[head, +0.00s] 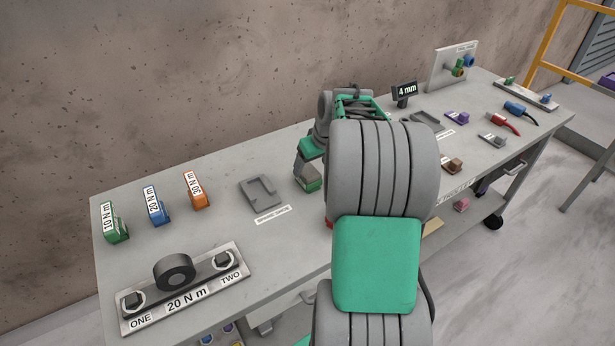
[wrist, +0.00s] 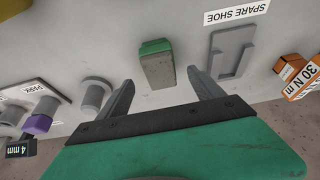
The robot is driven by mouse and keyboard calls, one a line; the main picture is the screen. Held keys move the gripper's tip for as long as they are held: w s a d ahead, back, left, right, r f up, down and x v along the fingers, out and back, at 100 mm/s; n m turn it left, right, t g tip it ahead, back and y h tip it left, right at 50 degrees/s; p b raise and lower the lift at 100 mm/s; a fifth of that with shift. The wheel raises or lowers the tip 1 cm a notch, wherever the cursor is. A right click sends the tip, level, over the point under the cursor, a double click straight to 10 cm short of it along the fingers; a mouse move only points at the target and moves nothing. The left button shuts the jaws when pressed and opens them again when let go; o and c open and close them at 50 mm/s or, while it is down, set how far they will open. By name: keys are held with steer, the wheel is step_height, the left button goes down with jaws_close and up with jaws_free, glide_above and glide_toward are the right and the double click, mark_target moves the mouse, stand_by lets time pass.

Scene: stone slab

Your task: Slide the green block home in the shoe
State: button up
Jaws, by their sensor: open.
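The green block (wrist: 157,64), green at one end and grey-brown along its body, stands on the slab in the wrist view, ahead of my fingers. It also shows in the head view (head: 311,181), just below my gripper (head: 300,167). In the wrist view my gripper (wrist: 160,78) is open, with a finger to each side of the block's near end and gaps between. A grey shoe (wrist: 233,50) labelled SPARE SHOE lies right of the block, empty; in the head view it lies left of my gripper (head: 262,193). A second grey shoe-like fixture (head: 424,120) is partly hidden behind my arm.
Green, blue and orange torque blocks (head: 156,206) stand at the left. A 20 N m plate (head: 185,288) lies at the front left. A 4 mm display (head: 404,91) stands behind. My arm hides the middle.

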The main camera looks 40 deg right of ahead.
mark_target(308, 171)
steer(key=p+x, duration=0.1)
steer(key=x, duration=0.5)
steer(key=shift+w+r, duration=0.1)
steer(key=shift+w, duration=0.1)
jaws_close()
stand_by(0.5)
